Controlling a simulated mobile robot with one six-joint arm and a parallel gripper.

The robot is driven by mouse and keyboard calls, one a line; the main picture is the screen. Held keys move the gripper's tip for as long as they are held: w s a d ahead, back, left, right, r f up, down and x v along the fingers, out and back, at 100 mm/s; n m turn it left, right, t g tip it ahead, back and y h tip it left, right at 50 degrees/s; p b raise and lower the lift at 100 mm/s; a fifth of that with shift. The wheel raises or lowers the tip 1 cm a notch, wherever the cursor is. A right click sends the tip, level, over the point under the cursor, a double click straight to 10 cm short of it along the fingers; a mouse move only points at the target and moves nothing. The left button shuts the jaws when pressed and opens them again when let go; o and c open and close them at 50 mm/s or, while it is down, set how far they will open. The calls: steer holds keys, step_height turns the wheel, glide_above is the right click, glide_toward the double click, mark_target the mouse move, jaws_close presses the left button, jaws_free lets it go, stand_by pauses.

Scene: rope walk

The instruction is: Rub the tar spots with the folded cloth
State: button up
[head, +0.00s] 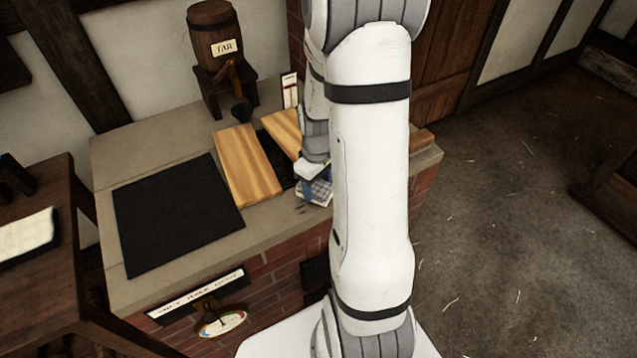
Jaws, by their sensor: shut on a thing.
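My gripper (312,175) is low over the front right part of the brick-sided counter, mostly hidden behind my own arm. It is shut on the folded cloth (318,192), a small blue and white checked pad. The cloth is at the counter top near its front edge; I cannot tell whether it presses on the surface. A small dark tar spot (301,209) shows on the stone just left of and in front of the cloth. Any other spots under the cloth or behind my arm are hidden.
The stone counter top (150,150) bears a black plate (178,215) at left and two wooden boards, one left of my gripper (248,165) and one behind it (283,130). A barrel marked tar (212,35) stands at the back. A dark wooden table (45,285) is at left.

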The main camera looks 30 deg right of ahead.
steer(key=r+p, duration=0.1)
steer(key=r, duration=0.1)
steer(key=r+p, duration=0.1)
steer(key=w+r+p, duration=0.1)
steer(key=r, duration=0.1)
steer(key=shift+d+r, duration=0.3)
steer(key=shift+a, duration=0.1)
steer(key=shift+s+r+p, duration=0.1)
steer(key=shift+r+p, duration=1.05)
steer(key=shift+r, duration=0.35)
steer(key=shift+f, duration=0.15)
